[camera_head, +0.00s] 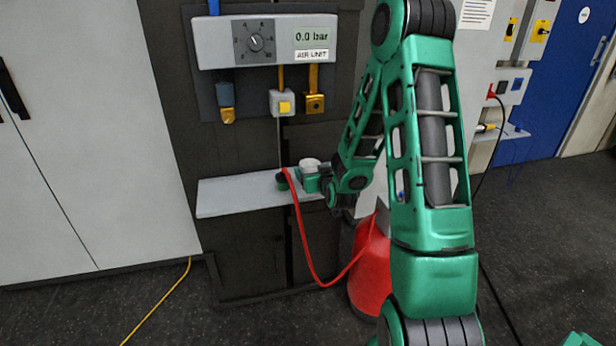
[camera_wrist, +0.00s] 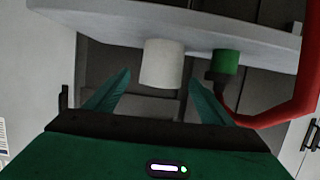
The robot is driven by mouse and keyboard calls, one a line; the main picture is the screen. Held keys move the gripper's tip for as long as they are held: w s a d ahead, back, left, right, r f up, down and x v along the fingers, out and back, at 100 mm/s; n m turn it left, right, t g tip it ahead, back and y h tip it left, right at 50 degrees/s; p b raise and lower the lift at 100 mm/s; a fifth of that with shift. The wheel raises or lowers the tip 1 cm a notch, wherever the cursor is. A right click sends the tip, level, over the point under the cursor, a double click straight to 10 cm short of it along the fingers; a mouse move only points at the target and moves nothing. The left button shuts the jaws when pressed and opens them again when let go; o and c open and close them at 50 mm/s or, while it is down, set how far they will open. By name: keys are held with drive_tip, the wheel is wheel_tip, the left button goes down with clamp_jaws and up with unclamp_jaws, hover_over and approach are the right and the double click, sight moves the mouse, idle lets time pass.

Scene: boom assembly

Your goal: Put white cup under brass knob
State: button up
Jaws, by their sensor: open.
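The white cup (camera_head: 311,162) stands on the grey shelf (camera_head: 235,196) under the air unit. In the wrist view, which looks upside down, the cup (camera_wrist: 161,62) lies between the two fingertips. My gripper (camera_head: 308,180) is at the cup; its fingers (camera_wrist: 160,77) are spread with a gap on each side, and contact is not visible. The brass knob (camera_head: 315,103) hangs at the right under the air unit panel, above the shelf and close to above the cup. My gripper partly hides the cup in the head view.
A white-and-yellow outlet (camera_head: 283,104) and a blue-and-brass one (camera_head: 226,100) hang further left. The shelf's left part is clear.

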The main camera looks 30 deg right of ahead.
sight(307, 166)
drive_tip(key=shift+x, duration=2.35)
drive_tip(key=shift+a+f, duration=0.1)
drive_tip(key=c, duration=1.2)
